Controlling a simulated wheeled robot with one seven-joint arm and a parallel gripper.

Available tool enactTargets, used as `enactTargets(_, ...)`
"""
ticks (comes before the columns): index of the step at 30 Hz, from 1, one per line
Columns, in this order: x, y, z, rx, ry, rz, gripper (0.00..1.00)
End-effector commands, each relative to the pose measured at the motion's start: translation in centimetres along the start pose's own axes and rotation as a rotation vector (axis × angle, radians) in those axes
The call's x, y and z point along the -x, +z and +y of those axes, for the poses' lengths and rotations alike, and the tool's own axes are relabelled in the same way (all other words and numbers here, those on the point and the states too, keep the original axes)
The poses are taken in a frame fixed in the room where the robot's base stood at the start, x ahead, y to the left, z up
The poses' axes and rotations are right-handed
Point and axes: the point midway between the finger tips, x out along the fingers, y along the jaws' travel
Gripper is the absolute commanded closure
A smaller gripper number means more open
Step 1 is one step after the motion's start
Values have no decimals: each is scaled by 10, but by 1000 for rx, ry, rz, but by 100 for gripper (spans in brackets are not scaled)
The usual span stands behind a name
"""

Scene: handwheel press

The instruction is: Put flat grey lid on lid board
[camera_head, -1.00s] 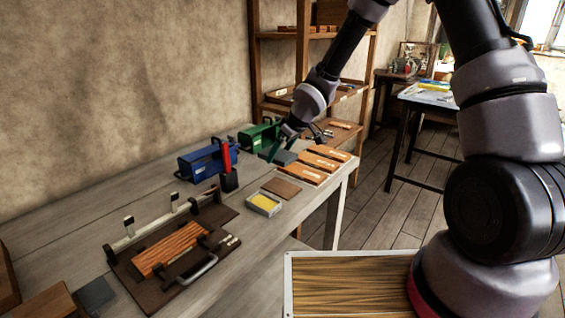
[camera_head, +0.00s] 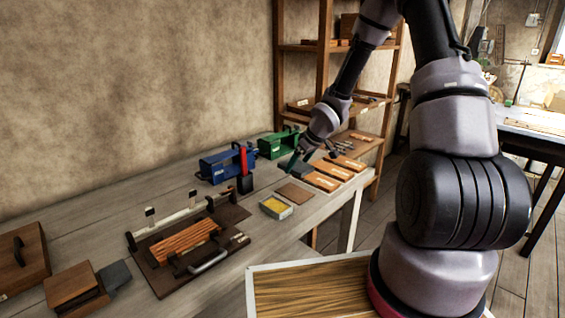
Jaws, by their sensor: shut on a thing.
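My gripper (camera_head: 297,161) is at the far end of the workbench, just right of the blue and green machines. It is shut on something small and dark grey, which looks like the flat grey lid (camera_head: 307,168). The hand and its small size in the picture hide most of it, and I cannot tell whether it touches the bench. Labelled orange-brown boards (camera_head: 322,181) lie just right of it. A plain brown square board (camera_head: 295,193) lies nearer to me. I cannot tell which one is the lid board.
A blue machine (camera_head: 220,167) and a green machine (camera_head: 275,146) stand along the wall side. A yellow-filled tray (camera_head: 276,207) and a dark press fixture (camera_head: 160,279) with red-brown wood lie nearer. Wooden boxes (camera_head: 75,287) stand front left. A shelf (camera_head: 324,75) rises behind.

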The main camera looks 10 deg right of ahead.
Motion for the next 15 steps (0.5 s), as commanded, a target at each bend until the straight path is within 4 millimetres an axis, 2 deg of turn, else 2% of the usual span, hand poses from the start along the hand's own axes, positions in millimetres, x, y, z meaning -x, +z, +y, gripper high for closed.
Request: enactTargets(15,-54,30,-1,1,-2,-2,66)
